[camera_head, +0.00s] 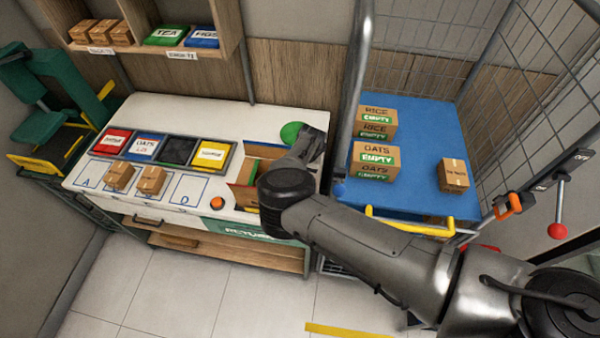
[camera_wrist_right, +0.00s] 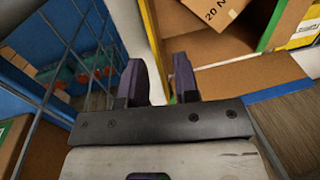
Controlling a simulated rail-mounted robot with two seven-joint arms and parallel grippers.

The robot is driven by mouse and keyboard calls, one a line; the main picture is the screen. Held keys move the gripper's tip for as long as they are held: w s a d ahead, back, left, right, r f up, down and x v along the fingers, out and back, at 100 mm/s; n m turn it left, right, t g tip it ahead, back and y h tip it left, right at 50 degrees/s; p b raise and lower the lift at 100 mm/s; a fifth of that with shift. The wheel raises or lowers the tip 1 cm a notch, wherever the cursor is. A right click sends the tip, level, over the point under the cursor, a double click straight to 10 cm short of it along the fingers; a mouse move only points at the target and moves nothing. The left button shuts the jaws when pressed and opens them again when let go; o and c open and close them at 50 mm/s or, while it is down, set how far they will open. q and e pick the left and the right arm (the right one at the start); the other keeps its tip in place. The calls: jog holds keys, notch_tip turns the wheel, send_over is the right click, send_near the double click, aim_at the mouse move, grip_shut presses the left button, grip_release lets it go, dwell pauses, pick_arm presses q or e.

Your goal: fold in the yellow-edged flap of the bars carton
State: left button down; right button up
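The open brown carton (camera_head: 244,196) stands at the right end of the white bench, partly hidden behind my right arm. In the right wrist view its brown inside wall (camera_wrist_right: 250,75) shows, with a cardboard piece marked "20 N" (camera_wrist_right: 215,10). My left gripper is out of view.
A blue cart (camera_head: 420,155) with a wire cage and stacked RICE and OATS cartons (camera_head: 376,160) stands to the right. Coloured bins (camera_head: 145,147) and two small boxes (camera_head: 151,180) are on the bench's left. A green disc (camera_head: 291,132) is behind the wrist.

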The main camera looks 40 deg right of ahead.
jog(key=shift+w+a+f, duration=0.1)
jog(key=shift+w+f, duration=0.05)
jog(key=shift+f, duration=1.05)
jog(key=shift+c, duration=0.3)
grip_shut()
